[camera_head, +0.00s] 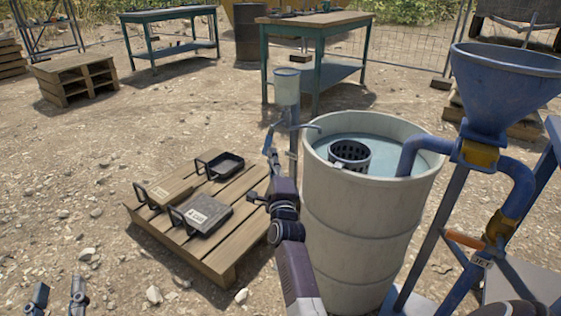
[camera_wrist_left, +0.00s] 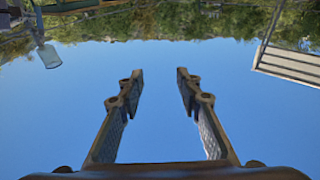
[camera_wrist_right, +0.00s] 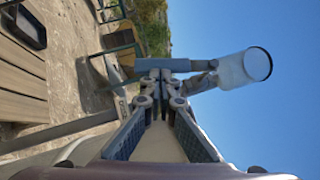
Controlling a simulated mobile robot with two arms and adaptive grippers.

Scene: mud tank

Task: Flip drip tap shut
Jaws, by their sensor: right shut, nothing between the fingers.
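The drip tap (camera_head: 283,120) is a small blue fitting under a pale cup (camera_head: 287,88) on a post, with a thin spout (camera_head: 312,128) reaching over the rim of a large barrel. My right gripper (camera_head: 271,150) points up just below and left of the tap; whether it touches it I cannot tell. In the right wrist view its fingers (camera_wrist_right: 160,78) are shut with nothing between them, and the cup (camera_wrist_right: 243,69) and tap (camera_wrist_right: 205,79) are to their right. The tap's lever is hard to make out. My left gripper (camera_head: 59,289) is open and empty at the bottom left, also in the left wrist view (camera_wrist_left: 159,80).
The barrel (camera_head: 355,230) holds water and a dark mesh basket (camera_head: 349,153). A blue funnel (camera_head: 500,90) with a pipe stands on the right. A pallet (camera_head: 225,257) with several black-handled trays lies left of the barrel.

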